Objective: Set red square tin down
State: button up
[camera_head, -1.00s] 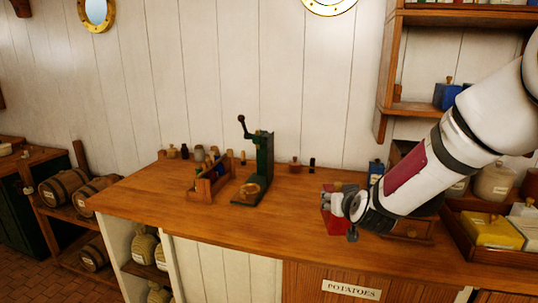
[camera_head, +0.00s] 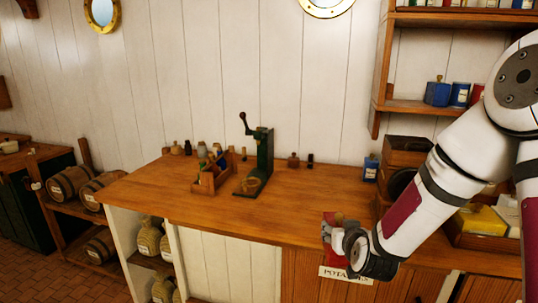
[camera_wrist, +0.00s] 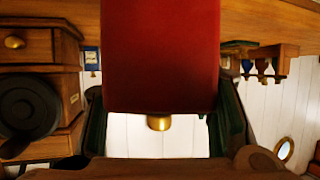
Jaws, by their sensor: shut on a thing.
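The red square tin (camera_head: 328,232) is held in my gripper (camera_head: 343,240), mostly hidden behind it in the head view. There it overlaps the counter's front edge and part of the potato label. In the wrist view the tin (camera_wrist: 160,60) fills the upper middle, with a brass knob at its lower end. My gripper's fingers (camera_wrist: 162,118) stand on either side of it, shut on it. The wooden counter (camera_head: 290,218) lies behind the tin. I see no contact between the tin and the counter top.
A green hand-cranked device (camera_head: 262,160) and a small wooden caddy (camera_head: 210,180) stand on the counter. A blue tin (camera_head: 370,168) and wooden drawer boxes (camera_head: 405,152) stand at the back right. A tray with yellow packets (camera_head: 482,222) is at right. The counter's middle is clear.

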aim_at(341, 259)
jog(key=s+f, duration=0.1)
jog(key=f, duration=0.1)
jog(key=s+f, duration=0.1)
jog(key=f, duration=0.1)
jog(key=s+f, duration=0.1)
jog(key=f, duration=0.1)
jog(key=shift+s+f, duration=0.1)
jog(key=shift+f, duration=0.25)
jog(key=shift+r, duration=0.15)
